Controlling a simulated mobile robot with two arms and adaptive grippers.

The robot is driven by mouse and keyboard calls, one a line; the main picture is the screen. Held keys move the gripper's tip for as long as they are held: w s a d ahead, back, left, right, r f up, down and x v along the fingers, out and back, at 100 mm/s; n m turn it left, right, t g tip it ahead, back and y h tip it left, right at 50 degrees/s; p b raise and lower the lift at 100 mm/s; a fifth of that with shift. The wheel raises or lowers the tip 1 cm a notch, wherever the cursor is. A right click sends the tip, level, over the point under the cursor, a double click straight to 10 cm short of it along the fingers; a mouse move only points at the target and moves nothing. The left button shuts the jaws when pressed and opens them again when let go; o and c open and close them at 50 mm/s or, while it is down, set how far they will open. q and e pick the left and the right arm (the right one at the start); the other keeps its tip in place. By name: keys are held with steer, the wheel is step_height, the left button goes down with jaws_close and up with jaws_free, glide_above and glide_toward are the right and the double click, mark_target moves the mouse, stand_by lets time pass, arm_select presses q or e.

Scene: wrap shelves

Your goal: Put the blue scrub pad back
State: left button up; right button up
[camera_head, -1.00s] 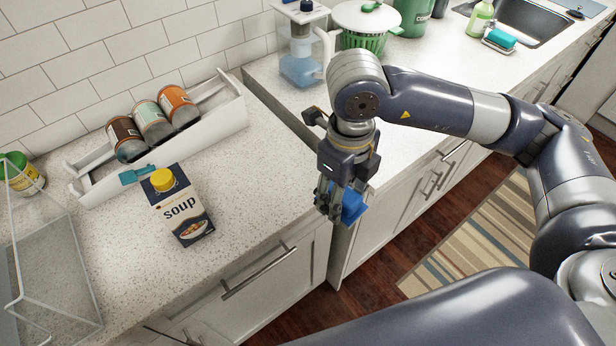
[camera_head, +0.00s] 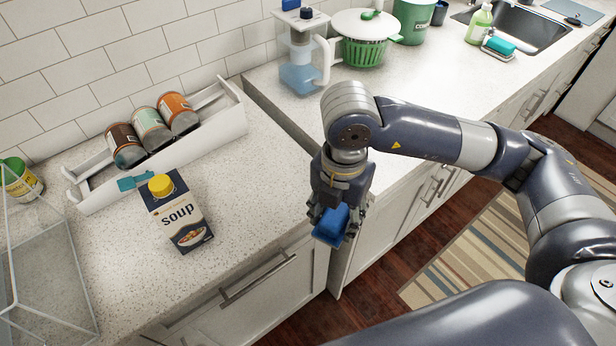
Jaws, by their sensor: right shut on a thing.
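My right gripper (camera_head: 336,218) hangs in front of the counter's front edge, right of the soup carton. It is shut on a blue block-like piece, the blue scrub pad (camera_head: 331,228), which sticks out below the fingers. The fingers hide part of the pad. A teal sponge (camera_head: 499,46) lies on a small soap dish (camera_head: 497,54) by the sink, far from the gripper. My left gripper is not in view.
A soup carton (camera_head: 178,212) stands on the near counter. Behind it is a white rack (camera_head: 215,128) with three cans. A clear bin (camera_head: 45,285) is at left. A water pitcher (camera_head: 301,65) and a green salad spinner (camera_head: 365,45) stand on the far counter. Counter right of the carton is clear.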

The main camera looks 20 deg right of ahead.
steer(key=w+p, duration=0.1)
steer(key=w, duration=0.3)
steer(key=w+p, duration=0.1)
steer(key=w, duration=0.4)
steer(key=w+f+p, duration=0.1)
steer(key=w+p, duration=0.1)
steer(key=w, duration=0.3)
steer(key=shift+w+a+f, duration=0.1)
steer(key=shift+w+a, duration=0.05)
steer(key=shift+a, duration=0.2)
step_height(320, 180, down, 3)
steer(key=shift+w+p, duration=0.1)
steer(key=shift+p, duration=0.9)
steer(key=shift+f, duration=0.3)
steer(key=shift+f, duration=0.1)
steer(key=shift+f, duration=0.15)
steer(key=o, duration=1)
